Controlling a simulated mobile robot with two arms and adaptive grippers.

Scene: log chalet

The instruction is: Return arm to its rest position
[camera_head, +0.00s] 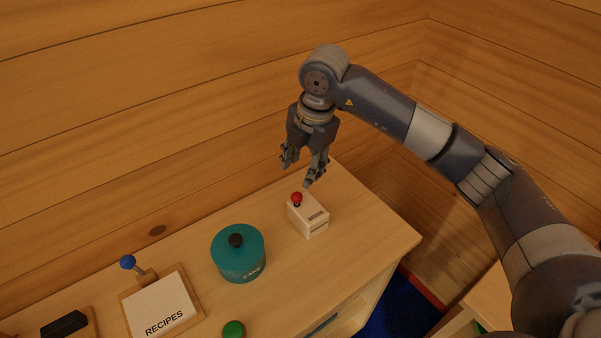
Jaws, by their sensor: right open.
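My right arm comes in from the right side of the head view, bent over the wooden counter. My right gripper (302,174) points down, open and empty, just above and behind a small white box with a red knob (311,222). The fingers look apart from the red knob (297,198), though the exact gap is hard to tell. My left gripper does not show.
The wooden counter (365,240) carries a teal cake tin (238,258), a recipes board (160,305) with a blue knob, a green round object (233,329) and a black block (64,324). Log walls (150,90) stand close behind.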

